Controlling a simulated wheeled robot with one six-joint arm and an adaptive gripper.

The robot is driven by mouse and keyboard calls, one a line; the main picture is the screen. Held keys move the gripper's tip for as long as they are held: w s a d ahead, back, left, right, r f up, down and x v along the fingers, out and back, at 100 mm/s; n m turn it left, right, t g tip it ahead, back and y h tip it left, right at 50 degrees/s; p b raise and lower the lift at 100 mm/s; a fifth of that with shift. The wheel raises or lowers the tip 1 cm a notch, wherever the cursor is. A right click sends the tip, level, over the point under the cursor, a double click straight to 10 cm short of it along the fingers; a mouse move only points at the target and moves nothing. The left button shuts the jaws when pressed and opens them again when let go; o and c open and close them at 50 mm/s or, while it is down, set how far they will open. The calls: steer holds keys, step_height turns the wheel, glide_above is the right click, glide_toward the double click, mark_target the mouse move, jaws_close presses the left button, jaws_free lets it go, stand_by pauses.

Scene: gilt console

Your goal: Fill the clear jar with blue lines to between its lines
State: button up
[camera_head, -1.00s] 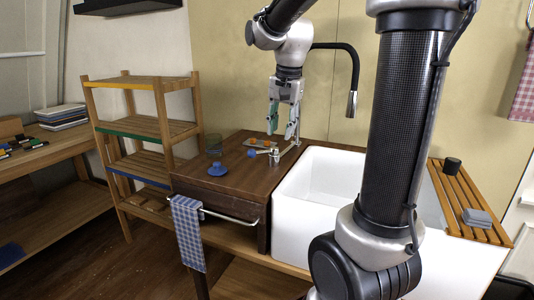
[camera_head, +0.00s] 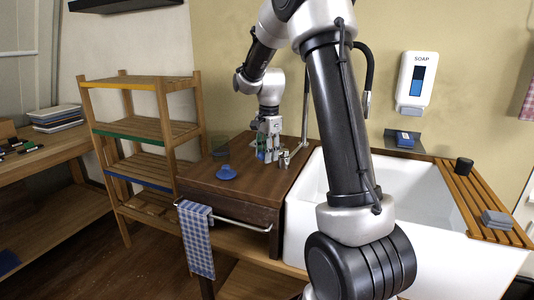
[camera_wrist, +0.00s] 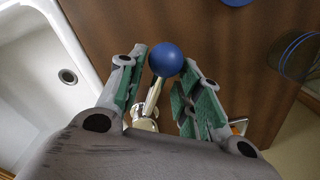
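The clear jar with blue lines (camera_head: 219,153) stands on the brown wooden top at its back left. In the wrist view, part of it (camera_wrist: 296,55) shows at the right edge; I cannot make out its fill level. My gripper (camera_head: 268,156) points down over the wooden top, right of the jar. It is open, with its green-padded fingers either side of a blue ball (camera_wrist: 166,59) on a metal lever (camera_wrist: 151,98). The ball appears close to both fingertips; contact is unclear. A metal fitting (camera_head: 284,158) stands beside the gripper in the head view.
A blue domed piece (camera_head: 226,173) sits left of my gripper on the wooden top (camera_head: 245,190). A white sink (camera_head: 300,215) is to the right. A soap dispenser (camera_head: 414,82) hangs on the wall. A wooden shelf (camera_head: 140,130) stands left.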

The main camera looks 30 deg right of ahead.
steer(key=shift+c, duration=0.4)
jaws_close()
steer(key=shift+s+d+n, duration=0.25)
steer(key=shift+s+n, duration=0.55)
steer(key=shift+n, duration=0.5)
steer(key=shift+o, duration=0.4)
jaws_free()
step_height(320, 180, up, 12)
steer(key=shift+s+d, duration=0.15)
steer(key=shift+s, duration=0.25)
